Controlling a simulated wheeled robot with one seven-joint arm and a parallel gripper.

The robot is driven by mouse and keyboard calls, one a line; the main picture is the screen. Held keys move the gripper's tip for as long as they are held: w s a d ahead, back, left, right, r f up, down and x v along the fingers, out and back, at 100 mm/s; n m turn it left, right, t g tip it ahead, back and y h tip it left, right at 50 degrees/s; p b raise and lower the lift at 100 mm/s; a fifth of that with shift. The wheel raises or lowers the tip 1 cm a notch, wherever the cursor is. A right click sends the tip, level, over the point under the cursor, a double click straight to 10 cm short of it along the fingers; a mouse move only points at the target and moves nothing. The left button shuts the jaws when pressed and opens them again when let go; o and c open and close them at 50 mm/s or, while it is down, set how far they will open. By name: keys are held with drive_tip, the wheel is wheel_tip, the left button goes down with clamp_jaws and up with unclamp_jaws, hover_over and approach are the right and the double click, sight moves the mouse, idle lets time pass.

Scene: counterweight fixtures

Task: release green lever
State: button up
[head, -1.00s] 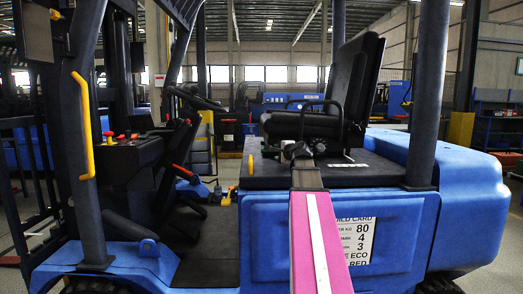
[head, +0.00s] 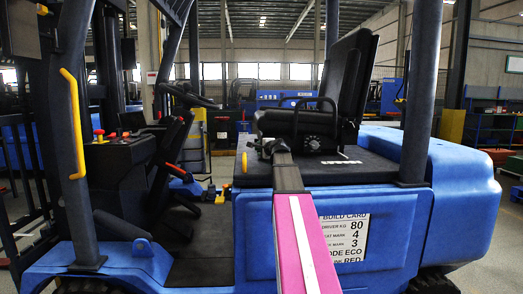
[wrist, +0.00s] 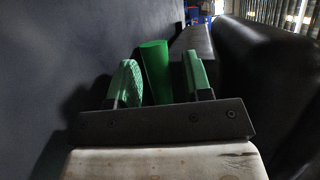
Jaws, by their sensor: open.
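The green lever (wrist: 155,70) is a plain upright green bar in the wrist view. It stands between the two green-padded fingers of my gripper (wrist: 160,82), with a gap on each side. The gap to the left finger looks smaller. My gripper is open. In the head view my gripper (head: 270,148) is beside the front of the black seat (head: 335,95), above the black deck of the blue forklift. I cannot make out the green lever in the head view.
Dark seat surfaces (wrist: 265,75) lie close on the right in the wrist view. A yellow-orange lever (head: 244,162) stands left of my gripper. The steering wheel (head: 190,96) and a dark post (head: 75,130) are further left. A build card (head: 345,245) is on the blue side panel.

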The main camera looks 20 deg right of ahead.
clamp_jaws()
drive_tip(key=shift+d+r+m+t+y, duration=0.2)
drive_tip(key=shift+r+m+t, duration=0.2)
drive_tip(key=shift+r+m, duration=0.5)
drive_tip(key=shift+d+r+m+t+y, duration=0.2)
drive_tip(key=shift+r+m+t, duration=0.2)
drive_tip(key=shift+r+m, duration=0.45)
unclamp_jaws()
drive_tip(key=shift+s, duration=0.1)
drive_tip(key=s, duration=0.3)
drive_tip(key=s+d, duration=0.1)
drive_tip(key=s, duration=0.6)
drive_tip(key=shift+s+d+r, duration=0.2)
drive_tip(key=shift+s+d, duration=0.05)
drive_tip(key=shift+s, duration=0.05)
